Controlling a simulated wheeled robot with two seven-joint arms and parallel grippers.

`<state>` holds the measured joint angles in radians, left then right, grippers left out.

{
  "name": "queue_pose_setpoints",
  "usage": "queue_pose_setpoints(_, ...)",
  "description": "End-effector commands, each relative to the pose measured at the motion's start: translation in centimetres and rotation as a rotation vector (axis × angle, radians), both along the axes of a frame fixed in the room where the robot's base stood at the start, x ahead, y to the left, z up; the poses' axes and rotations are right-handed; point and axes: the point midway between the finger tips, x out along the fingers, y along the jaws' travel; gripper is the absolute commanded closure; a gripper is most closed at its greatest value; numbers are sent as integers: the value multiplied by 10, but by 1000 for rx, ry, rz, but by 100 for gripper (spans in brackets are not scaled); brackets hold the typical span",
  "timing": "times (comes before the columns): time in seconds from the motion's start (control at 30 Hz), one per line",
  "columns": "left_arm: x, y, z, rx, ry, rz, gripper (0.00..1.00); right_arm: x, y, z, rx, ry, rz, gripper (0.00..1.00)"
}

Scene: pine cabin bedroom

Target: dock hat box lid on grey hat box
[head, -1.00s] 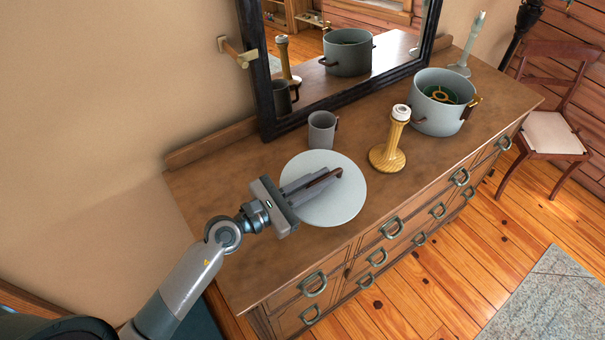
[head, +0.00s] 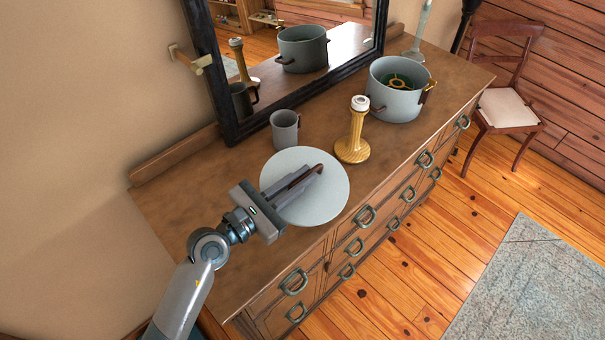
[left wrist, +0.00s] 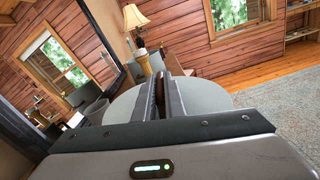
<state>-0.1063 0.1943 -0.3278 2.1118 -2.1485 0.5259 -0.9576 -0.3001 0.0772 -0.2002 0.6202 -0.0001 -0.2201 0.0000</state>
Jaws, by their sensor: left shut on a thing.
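The hat box lid (head: 325,200) is a pale grey round disc with a brown handle on top, in the head view over the near left part of the dresser top. My left gripper (head: 308,178) is shut on the lid's handle; the lid also shows in the left wrist view (left wrist: 208,96), behind the fingers (left wrist: 162,90). The lid looks about level; I cannot tell how far it is above the wood. The grey hat box (head: 393,103) stands open at the far right of the dresser, with brown side handles and something green and gold inside. My right gripper is not in view.
A yellow wooden candlestick (head: 353,135) stands between the lid and the hat box. A grey mug (head: 285,130) stands behind the lid, near the dark-framed mirror (head: 225,100). The dresser top (head: 190,190) is clear at left. A chair (head: 505,105) stands beyond the dresser.

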Motion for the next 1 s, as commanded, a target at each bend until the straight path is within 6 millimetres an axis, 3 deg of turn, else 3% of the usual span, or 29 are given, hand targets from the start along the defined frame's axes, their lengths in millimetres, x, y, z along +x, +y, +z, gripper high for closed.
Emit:
queue_pose_setpoints(0.27,2,27,-14,-7,1,42,100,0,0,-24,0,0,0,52)
queue_pose_setpoints(0.7,-9,143,-50,-12,1,222,100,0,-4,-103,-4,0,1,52)
queue_pose_setpoints(0.8,-14,163,-54,-7,-1,255,100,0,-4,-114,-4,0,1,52)
queue_pose_setpoints(1.0,-20,182,-56,0,-1,287,100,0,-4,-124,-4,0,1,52)
